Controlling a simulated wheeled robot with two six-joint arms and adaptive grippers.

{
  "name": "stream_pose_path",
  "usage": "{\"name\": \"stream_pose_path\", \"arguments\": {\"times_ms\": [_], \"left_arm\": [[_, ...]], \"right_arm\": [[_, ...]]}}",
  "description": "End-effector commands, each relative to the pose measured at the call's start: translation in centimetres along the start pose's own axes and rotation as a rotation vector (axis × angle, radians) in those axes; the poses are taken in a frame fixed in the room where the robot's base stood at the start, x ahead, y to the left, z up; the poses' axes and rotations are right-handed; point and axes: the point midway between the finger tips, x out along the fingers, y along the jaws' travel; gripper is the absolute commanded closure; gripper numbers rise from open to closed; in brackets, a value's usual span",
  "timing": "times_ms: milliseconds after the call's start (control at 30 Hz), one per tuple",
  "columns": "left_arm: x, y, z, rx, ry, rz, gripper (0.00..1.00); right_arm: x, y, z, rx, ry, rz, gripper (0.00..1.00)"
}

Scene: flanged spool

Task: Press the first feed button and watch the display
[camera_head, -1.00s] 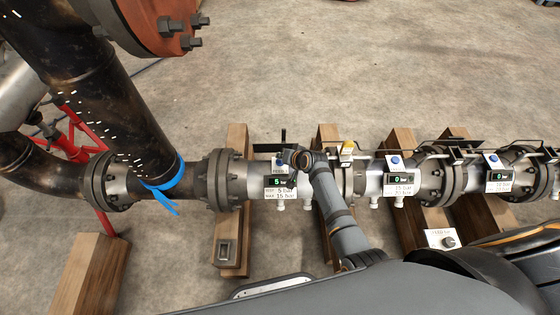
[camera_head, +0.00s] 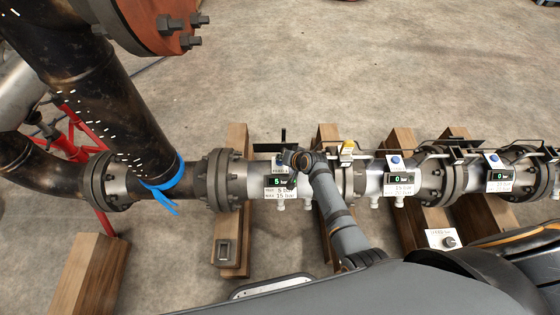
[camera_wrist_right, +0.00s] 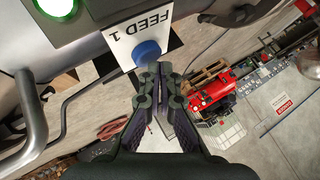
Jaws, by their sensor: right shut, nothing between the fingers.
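The first feed button is a blue knob (camera_wrist_right: 147,52) on a white plate marked FEED 1 (camera_wrist_right: 133,28) in the right wrist view. My right gripper (camera_wrist_right: 158,72) is shut and empty, its tips right at the button's lower edge; I cannot tell whether they touch. In the head view my right gripper (camera_head: 290,160) covers the button. Just below it, the dark display (camera_head: 277,181) shows a green 5, its unit partly hidden. The label under it (camera_head: 281,194) reads 5 bar and 15 bar. My left gripper is not in view.
Farther right on the pipe are two similar stations, each with a blue button (camera_head: 397,161) and a display (camera_head: 401,178) reading 0 bar. A yellow-topped part (camera_head: 347,149) stands right of my gripper. Wooden beams (camera_head: 232,240) support the pipe.

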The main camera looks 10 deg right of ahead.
Motion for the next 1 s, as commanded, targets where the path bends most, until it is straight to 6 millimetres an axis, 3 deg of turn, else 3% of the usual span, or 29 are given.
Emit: {"name": "stream_pose_path", "arguments": {"times_ms": [1000], "left_arm": [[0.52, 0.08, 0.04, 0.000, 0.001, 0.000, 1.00]], "right_arm": [[0.59, 0.42, 0.37, 0.000, 0.001, -0.001, 1.00]]}}
